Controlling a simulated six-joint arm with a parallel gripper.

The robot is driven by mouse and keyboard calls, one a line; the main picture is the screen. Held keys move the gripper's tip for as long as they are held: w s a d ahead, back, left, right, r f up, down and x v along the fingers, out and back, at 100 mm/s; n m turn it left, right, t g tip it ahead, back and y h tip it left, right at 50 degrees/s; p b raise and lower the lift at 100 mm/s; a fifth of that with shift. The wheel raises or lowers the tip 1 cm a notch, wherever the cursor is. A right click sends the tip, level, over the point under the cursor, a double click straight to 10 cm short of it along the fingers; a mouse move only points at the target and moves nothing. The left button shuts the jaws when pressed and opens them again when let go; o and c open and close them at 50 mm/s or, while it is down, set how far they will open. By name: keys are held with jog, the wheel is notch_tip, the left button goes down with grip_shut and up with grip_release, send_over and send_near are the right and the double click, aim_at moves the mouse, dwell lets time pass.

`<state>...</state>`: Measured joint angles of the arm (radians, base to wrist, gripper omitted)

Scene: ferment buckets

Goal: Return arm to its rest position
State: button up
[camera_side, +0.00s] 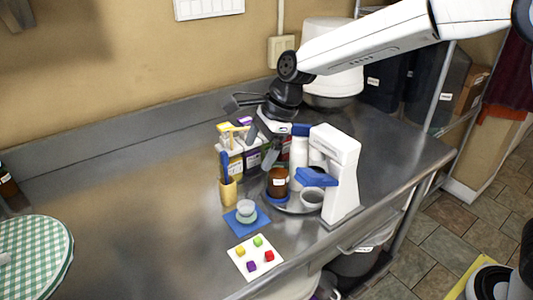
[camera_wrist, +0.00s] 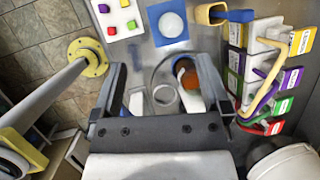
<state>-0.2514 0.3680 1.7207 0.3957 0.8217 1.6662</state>
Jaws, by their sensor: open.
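My arm reaches in from the upper right in the side view, and my gripper (camera_side: 262,128) hangs over the bottles and the white stand mixer-like machine (camera_side: 335,170). In the wrist view my gripper (camera_wrist: 162,85) has its two dark fingers wide apart with nothing held between them. Below it, an amber jar (camera_side: 278,182) stands on a blue base, and it also shows in the wrist view (camera_wrist: 190,78). A small white cup (camera_side: 312,197) sits at the machine. A clear bowl (camera_side: 246,209) rests on a blue mat (camera_side: 240,224).
A white card (camera_side: 244,266) carries several coloured cubes. A wooden holder (camera_side: 228,191) with a blue-handled tool stands beside labelled cartons (camera_side: 232,160). A green checked round cloth (camera_side: 35,256) lies at left. The steel table's left middle (camera_side: 130,190) is clear. A wall stands behind.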

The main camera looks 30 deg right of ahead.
jog(key=s+d+r+n+t+y, duration=0.2)
jog(key=s+r+t, duration=0.1)
jog(key=s+r, duration=0.45)
jog(key=s+d+f+n+g+h, duration=0.1)
jog(key=s+d+f+n+h, duration=0.2)
jog(key=s+d+f+n, duration=0.2)
jog(key=s+d+f+n+g+h, duration=0.1)
jog(key=s+d+f+n+h, duration=0.1)
jog(key=s+d+f+n, duration=0.4)
jog(key=d+f+n, duration=0.4)
jog(key=f+n, duration=0.2)
jog(key=f, duration=0.1)
jog(key=shift+s+h, duration=0.2)
jog(key=shift+h, duration=0.2)
